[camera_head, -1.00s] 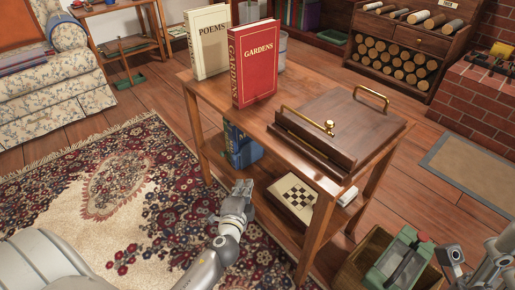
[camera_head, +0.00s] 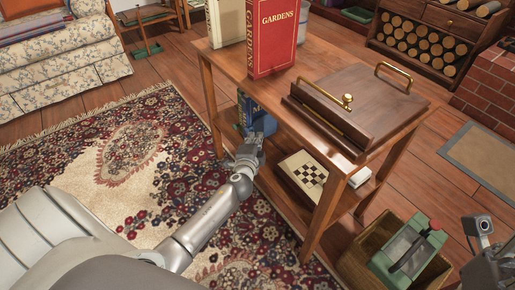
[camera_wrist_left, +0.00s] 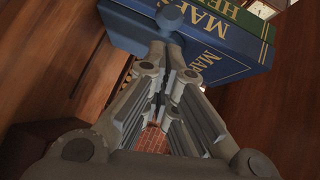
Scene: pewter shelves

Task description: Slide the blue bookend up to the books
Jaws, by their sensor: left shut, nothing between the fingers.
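The blue bookend (camera_head: 265,123) is on the lower shelf of the wooden table, at the right side of the upright books (camera_head: 245,108). In the left wrist view the blue book with gold lettering (camera_wrist_left: 215,45) and a green book (camera_wrist_left: 248,20) lean across the top. A rounded blue knob (camera_wrist_left: 169,16), seemingly part of the bookend, is just beyond my fingertips. My left gripper (camera_head: 252,142) is shut and empty, close in front of the bookend; it also shows in the left wrist view (camera_wrist_left: 166,52). I cannot tell whether it touches.
The lower shelf also holds a chessboard box (camera_head: 303,176) to the right. The tabletop (camera_head: 250,85) above carries a red book (camera_head: 272,35) and a wooden writing box (camera_head: 360,100). A table leg (camera_head: 213,110) stands left of the books.

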